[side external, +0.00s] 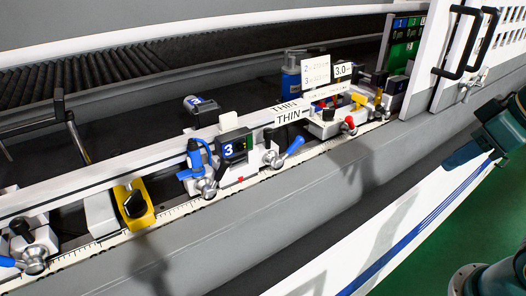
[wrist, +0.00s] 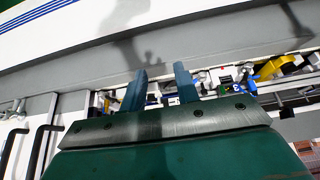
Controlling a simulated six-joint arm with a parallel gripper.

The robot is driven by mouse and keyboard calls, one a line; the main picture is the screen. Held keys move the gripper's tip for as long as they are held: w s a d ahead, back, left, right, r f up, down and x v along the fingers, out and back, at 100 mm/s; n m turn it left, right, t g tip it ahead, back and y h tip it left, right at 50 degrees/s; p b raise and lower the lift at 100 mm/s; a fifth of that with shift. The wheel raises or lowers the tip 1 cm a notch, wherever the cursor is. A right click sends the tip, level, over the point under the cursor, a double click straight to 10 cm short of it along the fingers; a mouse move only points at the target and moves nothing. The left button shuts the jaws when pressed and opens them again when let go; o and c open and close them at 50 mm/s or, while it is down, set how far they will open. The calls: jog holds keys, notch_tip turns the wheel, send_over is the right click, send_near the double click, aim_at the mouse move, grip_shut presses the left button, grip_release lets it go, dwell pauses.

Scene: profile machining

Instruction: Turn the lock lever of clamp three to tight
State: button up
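The small clamp parts lie beyond the fingers, to the right, partly hidden by my gripper.
A yellow block with a black knob (side external: 134,203) sits on the rail left of clamp three. A black door handle (side external: 470,45) sticks out at the upper right.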

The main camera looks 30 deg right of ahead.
jog(key=shift+o, duration=0.6)
jog(key=w+a+f+m+t+h, duration=0.1)
jog(key=w+m, duration=0.1)
jog(key=w, duration=0.4)
jog(key=w+a+f+m+t, duration=0.1)
jog(key=w+a+f+m, duration=0.1)
jog(key=w, duration=0.3)
jog(key=t+y, duration=0.4)
jog(key=t, duration=0.2)
send_near(225, 170)
jog(key=s, duration=0.3)
jog(key=shift+w+d+r+m, duration=0.2)
jog(key=shift+d+r+m, duration=0.05)
jog(key=shift+d+m, duration=0.15)
jog(key=shift+w, duration=0.1)
jog(key=x, duration=1.3)
jog(key=shift+w+a+r, duration=0.1)
jog(key=shift+w+a, duration=0.15)
jog(key=shift+w, duration=0.1)
